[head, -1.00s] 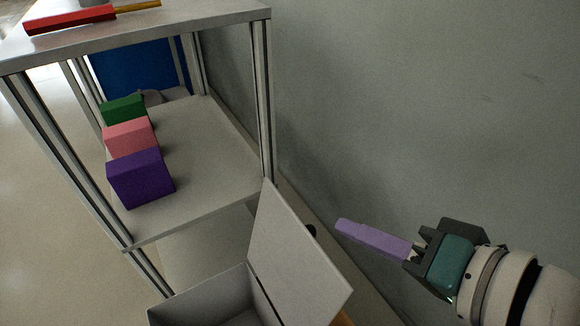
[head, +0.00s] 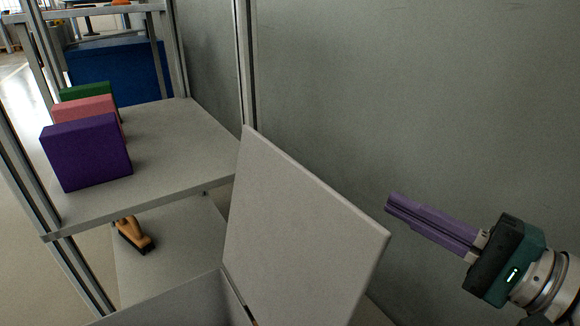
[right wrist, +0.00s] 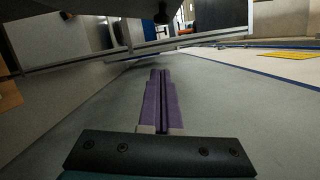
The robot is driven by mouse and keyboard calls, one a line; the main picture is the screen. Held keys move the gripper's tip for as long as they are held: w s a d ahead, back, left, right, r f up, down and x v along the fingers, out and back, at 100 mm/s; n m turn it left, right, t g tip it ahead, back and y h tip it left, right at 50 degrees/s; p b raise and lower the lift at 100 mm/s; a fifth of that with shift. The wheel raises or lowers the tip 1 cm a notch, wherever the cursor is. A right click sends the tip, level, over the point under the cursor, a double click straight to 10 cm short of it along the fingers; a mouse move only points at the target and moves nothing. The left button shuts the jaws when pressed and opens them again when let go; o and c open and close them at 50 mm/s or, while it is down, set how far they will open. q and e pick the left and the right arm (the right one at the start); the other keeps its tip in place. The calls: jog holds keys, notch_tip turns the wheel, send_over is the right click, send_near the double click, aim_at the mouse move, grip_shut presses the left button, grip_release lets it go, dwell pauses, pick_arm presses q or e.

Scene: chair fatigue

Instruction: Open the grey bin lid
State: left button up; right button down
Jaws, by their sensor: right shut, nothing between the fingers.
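The grey bin (head: 190,300) is at the bottom of the head view, mostly cut off by the frame edge. Its grey lid (head: 300,230) stands raised, hinged up at the bin's right side and tilted. My right gripper (head: 389,203) is to the right of the lid, between it and the grey wall, and apart from the lid. Its purple fingers are closed together with nothing between them; they also show in the right wrist view (right wrist: 160,75). My left gripper is in neither view.
A metal shelf rack (head: 160,150) stands at the left, holding a purple box (head: 87,152), a pink box (head: 85,107) and a green box (head: 86,92). A brush (head: 134,234) lies on a lower surface. The grey wall (head: 420,100) bounds the right side.

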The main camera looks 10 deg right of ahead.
aim_at(314, 194)
jog(key=w+a+r+b, duration=0.1)
jog(key=w+a, duration=0.3)
jog(key=a, duration=0.3)
jog(key=shift+a+r, duration=0.15)
jog(key=shift+r, duration=0.05)
jog(key=shift+n, duration=0.6)
jog(key=a+r+p, duration=0.1)
jog(key=p, duration=0.1)
jog(key=s+a+r+p, duration=0.1)
jog(key=a+p, duration=0.1)
jog(key=shift+s+a+r, duration=0.1)
jog(key=shift+a, duration=0.2)
jog(key=shift+s+a, duration=0.2)
jog(key=shift+a, duration=0.3)
jog(key=shift+d, duration=0.1)
